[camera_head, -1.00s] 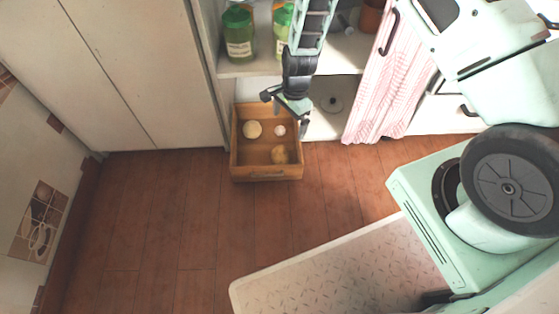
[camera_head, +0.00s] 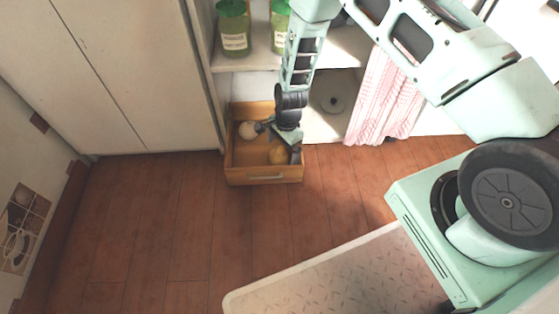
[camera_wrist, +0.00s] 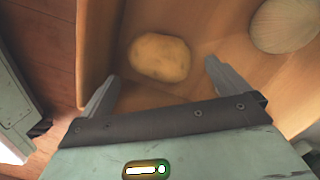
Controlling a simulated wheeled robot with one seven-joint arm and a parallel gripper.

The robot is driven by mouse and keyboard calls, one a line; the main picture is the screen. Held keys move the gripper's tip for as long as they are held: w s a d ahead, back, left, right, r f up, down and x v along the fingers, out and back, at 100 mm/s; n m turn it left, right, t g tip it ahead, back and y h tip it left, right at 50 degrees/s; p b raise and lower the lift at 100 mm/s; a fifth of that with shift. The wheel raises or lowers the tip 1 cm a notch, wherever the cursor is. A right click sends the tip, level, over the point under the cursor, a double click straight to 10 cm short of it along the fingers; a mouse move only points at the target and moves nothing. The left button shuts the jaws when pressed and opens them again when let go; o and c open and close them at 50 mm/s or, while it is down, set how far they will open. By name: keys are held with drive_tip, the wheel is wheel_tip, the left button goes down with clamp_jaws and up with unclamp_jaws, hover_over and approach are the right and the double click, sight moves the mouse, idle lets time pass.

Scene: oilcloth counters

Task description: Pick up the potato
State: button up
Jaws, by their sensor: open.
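The potato (camera_wrist: 159,57) is a yellow-brown lump on the floor of a wooden drawer-like box (camera_head: 264,180). In the head view the potato (camera_head: 278,154) is near the front right of the box, partly hidden by my gripper (camera_head: 281,143). In the wrist view my gripper (camera_wrist: 160,88) is open, its two fingers apart. The potato lies just ahead of the fingertips, roughly between their lines. Nothing is held.
A pale round onion-like item (camera_wrist: 284,25) lies in the same box; it shows at the left in the head view (camera_head: 248,130). The box walls stand close around my gripper. Green bottles (camera_head: 234,30) stand on the shelf above. A striped curtain (camera_head: 385,100) hangs at right.

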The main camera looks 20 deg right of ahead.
sight(280, 154)
drive_tip(key=f+b, duration=0.1)
drive_tip(key=f, duration=0.1)
drive_tip(key=a+f+b, duration=0.1)
drive_tip(key=f+b, duration=0.1)
drive_tip(key=shift+s+f, duration=0.1)
drive_tip(key=shift+f, duration=0.15)
drive_tip(key=shift+r, duration=0.1)
drive_tip(key=c, duration=1.1)
drive_tip(key=shift+o, duration=0.2)
drive_tip(key=shift+r, duration=0.1)
